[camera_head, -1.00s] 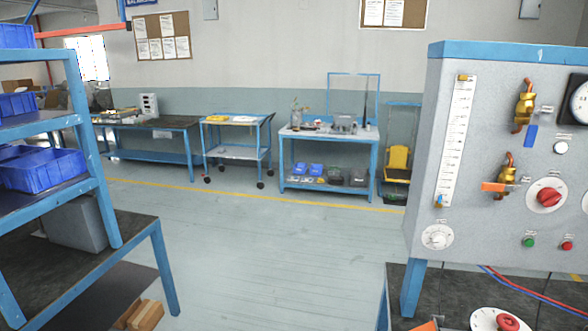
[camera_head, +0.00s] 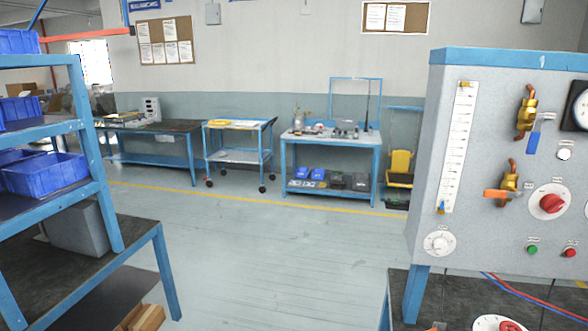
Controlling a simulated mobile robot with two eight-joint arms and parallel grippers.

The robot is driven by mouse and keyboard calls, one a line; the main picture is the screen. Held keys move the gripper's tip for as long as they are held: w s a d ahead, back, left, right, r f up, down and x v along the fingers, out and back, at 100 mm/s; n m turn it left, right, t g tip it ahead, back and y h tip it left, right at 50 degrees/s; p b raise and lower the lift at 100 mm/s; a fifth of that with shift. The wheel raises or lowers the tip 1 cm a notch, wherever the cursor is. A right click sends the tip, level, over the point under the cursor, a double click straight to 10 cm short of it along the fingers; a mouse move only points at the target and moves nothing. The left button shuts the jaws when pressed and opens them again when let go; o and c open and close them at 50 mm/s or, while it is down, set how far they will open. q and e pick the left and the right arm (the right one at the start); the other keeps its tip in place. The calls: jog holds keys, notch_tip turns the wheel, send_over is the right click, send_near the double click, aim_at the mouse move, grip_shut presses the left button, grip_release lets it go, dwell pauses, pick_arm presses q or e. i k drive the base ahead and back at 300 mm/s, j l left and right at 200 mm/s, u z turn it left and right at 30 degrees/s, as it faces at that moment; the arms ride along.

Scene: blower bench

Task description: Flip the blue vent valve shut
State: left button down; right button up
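The blue vent valve is on the upper right of the grey panel (camera_head: 440,140). Its brass body (camera_head: 526,115) has a copper pipe on top, and its blue handle (camera_head: 533,142) hangs down, nearly vertical. Below it, a second brass valve (camera_head: 509,184) has an orange handle (camera_head: 496,193) pointing left, roughly level. Neither of my grippers shows in the head view.
The panel also carries a red knob (camera_head: 550,203), a white dial (camera_head: 440,243), a gauge (camera_head: 581,110), and green (camera_head: 532,250) and red (camera_head: 570,253) buttons. A shelf rack with blue bins (camera_head: 45,176) stands at left. The floor (camera_head: 270,260) between is clear.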

aim_at(535, 136)
jog(key=z, duration=1.7)
